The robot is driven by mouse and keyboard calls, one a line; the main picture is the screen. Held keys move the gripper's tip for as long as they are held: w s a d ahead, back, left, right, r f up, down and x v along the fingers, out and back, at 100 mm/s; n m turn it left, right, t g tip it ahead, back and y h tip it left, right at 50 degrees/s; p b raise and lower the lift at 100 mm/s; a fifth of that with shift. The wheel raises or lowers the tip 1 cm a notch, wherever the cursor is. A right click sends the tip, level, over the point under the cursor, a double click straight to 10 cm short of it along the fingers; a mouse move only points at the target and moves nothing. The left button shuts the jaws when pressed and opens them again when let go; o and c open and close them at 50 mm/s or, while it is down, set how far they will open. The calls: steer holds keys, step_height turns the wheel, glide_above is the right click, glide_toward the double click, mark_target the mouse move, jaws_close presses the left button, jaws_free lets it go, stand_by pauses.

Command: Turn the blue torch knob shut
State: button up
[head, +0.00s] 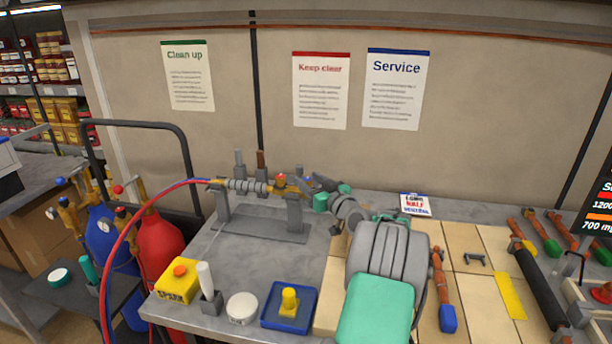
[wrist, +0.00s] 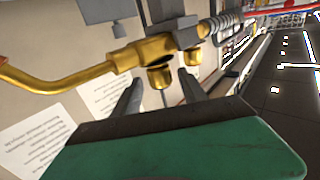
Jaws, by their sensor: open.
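The torch (head: 250,186) lies level on a grey two-post stand on the bench, with red and blue hoses at its left end. A small blue knob (head: 309,177) shows at its right end, close to my gripper (head: 322,184). In the wrist view the brass torch body (wrist: 125,58) crosses the picture with two brass-coloured valve parts below it. My gripper (wrist: 160,78) is open there. One valve part (wrist: 159,77) appears between its fingertips, the other (wrist: 192,57) beyond the right finger. No blue shows on either, and I cannot tell whether the fingers touch.
A yellow box (head: 178,281), a white round tin (head: 242,308) and a blue tray (head: 270,318) stand on the front of the bench. Gas cylinders (head: 160,245) stand at the left. Tools lie at the right. The red hose (head: 122,228) arches down in front of the cylinders.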

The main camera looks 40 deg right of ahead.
steer(key=shift+w, duration=0.5)
jaws_close()
